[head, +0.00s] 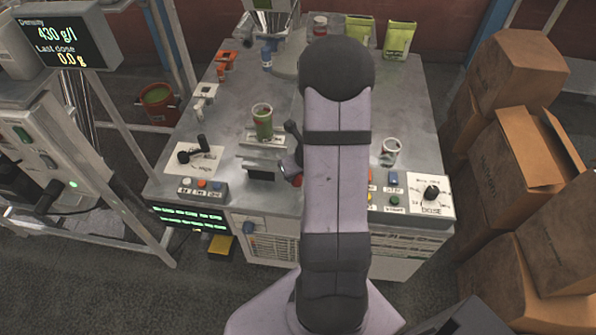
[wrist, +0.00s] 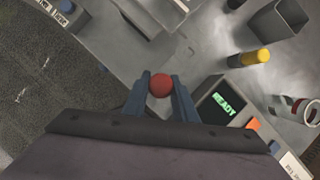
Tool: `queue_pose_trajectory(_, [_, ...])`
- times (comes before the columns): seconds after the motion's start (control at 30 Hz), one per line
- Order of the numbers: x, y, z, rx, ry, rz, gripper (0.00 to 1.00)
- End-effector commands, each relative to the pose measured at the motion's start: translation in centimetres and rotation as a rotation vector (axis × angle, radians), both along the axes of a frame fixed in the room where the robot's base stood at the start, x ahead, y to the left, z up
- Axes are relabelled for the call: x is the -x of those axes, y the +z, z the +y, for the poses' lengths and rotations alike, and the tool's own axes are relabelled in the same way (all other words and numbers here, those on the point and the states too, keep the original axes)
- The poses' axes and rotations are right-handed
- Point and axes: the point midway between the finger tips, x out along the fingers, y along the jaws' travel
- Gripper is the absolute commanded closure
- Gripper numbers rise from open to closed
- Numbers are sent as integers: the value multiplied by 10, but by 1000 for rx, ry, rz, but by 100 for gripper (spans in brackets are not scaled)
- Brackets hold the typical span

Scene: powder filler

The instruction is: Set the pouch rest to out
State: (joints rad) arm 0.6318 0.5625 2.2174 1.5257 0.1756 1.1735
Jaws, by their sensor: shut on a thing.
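My gripper (wrist: 160,84) has its two blue-grey fingers on either side of a red ball knob (wrist: 160,86) in the wrist view and is shut on it. The rod or part under the knob is hidden. In the head view my arm covers the gripper, and only a bit of red shows at the arm's left edge. A grey metal ledge (head: 262,165) at the front of the machine, just left of my arm, may be the pouch rest; I cannot tell its setting. A green-filled cup (head: 262,121) stands on a plate just behind it.
A READY display (wrist: 223,103) is close right of the gripper in the wrist view. A yellow-capped cylinder (wrist: 248,59) and a grey open box (wrist: 279,30) lie beyond. Button panels line the machine's front edge. Cardboard boxes (head: 520,150) are stacked at the right.

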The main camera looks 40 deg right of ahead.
Motion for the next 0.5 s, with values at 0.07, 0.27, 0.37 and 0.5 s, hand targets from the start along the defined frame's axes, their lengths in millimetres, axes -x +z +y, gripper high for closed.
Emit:
queue_pose_trajectory(0.07, [2,-1,3,0,2,0,100])
queue_pose_trajectory(0.27, [4,0,5,-2,4,2,100])
queue_pose_trajectory(0.37, [4,0,5,-3,4,3,100])
queue_pose_trajectory(0.5, [4,0,6,-4,5,3,68])
